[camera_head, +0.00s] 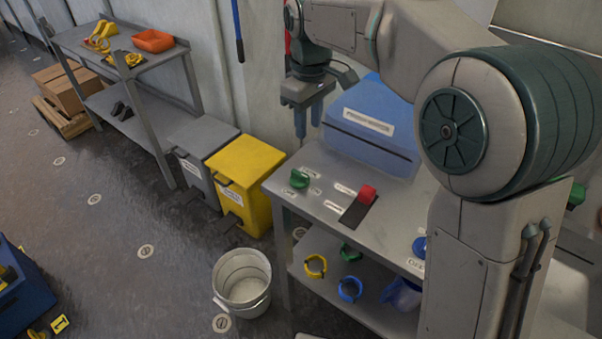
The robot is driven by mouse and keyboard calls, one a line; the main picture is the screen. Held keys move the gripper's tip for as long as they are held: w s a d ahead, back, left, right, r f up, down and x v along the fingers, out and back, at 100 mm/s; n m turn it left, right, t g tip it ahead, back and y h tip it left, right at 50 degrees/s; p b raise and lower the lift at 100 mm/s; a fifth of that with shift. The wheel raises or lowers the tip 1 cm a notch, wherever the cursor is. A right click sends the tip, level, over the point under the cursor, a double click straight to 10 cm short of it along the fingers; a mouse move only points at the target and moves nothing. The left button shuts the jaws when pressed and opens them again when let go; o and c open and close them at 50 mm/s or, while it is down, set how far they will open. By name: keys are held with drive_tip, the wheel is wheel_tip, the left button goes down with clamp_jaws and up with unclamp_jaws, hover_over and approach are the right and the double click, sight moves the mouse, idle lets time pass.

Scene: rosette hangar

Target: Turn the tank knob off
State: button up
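A green knob (300,178) stands on the left end of the grey bench top (322,165), with small labels beside it. A blue knob (419,246) sits near the bench's front right, partly behind my arm, with a label below it. The labels are too small to read surely, so I cannot tell which knob is the tank's. A red switch (367,194) on a dark plate lies between them. My gripper (308,132) hangs above the back left of the bench, fingers down and apart, empty, behind and above the green knob and touching neither knob.
A blue box (368,128) with a label stands at the bench's back. Coloured rings (316,266) lie on the shelf below. A yellow bin (246,165), a grey bin (203,140) and a white bucket (242,280) stand left of the bench. The floor farther left is mostly clear.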

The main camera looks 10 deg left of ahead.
sight(300, 173)
drive_tip(key=shift+n, duration=0.4)
drive_tip(key=f, duration=0.5)
drive_tip(key=a+f, duration=0.1)
drive_tip(key=f, duration=0.4)
drive_tip(key=a+f, duration=0.1)
drive_tip(key=f, duration=0.3)
drive_tip(key=shift+w+f+b, duration=0.15)
drive_tip(key=shift+f+b, duration=0.25)
clamp_jaws()
